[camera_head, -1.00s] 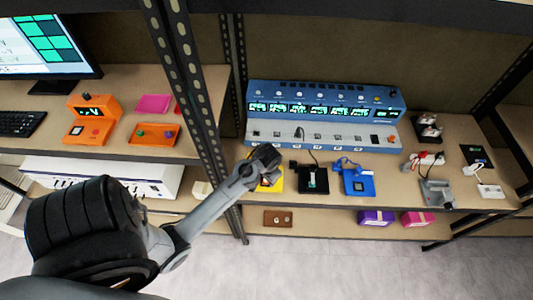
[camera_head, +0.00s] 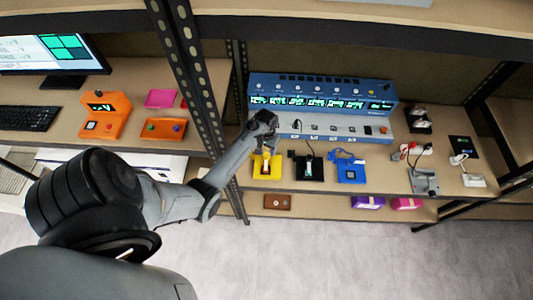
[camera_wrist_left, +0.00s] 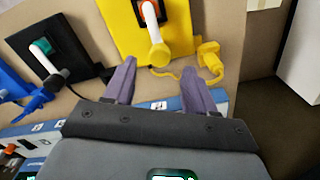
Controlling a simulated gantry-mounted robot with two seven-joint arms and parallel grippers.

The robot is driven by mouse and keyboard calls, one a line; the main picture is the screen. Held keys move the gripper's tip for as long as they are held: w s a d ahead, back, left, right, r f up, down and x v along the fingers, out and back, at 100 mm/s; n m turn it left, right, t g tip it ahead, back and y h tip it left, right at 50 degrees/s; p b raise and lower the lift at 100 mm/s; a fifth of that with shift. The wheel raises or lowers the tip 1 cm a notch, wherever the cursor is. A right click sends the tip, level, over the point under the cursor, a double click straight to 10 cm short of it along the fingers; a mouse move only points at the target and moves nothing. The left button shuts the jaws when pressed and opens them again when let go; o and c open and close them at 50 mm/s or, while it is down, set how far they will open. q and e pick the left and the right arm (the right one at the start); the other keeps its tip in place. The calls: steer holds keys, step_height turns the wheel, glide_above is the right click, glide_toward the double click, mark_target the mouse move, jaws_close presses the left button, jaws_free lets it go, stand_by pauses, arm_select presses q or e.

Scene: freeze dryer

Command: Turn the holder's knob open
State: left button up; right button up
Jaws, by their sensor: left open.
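A yellow holder (camera_head: 267,166) stands on the shelf in front of the blue machine. In the left wrist view the yellow holder (camera_wrist_left: 128,32) shows a white lever with a rounded yellow end (camera_wrist_left: 158,50), and a yellow plug (camera_wrist_left: 209,58) on a cord beside it. A black holder (camera_head: 310,168) and a blue holder (camera_head: 350,171) stand to its right. The black holder also shows in the left wrist view (camera_wrist_left: 62,60), with a white lever. My left gripper (camera_wrist_left: 160,68) is open and empty; its fingers point toward the yellow holder, near the lever's end. Contact cannot be told.
The blue machine (camera_head: 320,92) with several lit displays stands close behind the holders. A grey device (camera_head: 424,181) and white power strips lie to the right. A brown box (camera_head: 277,202) sits on the lower shelf.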

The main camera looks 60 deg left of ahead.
mark_target(266, 154)
arm_select(q)
steer(key=shift+f, duration=2.3)
steer(key=shift+c, duration=0.2)
jaws_close()
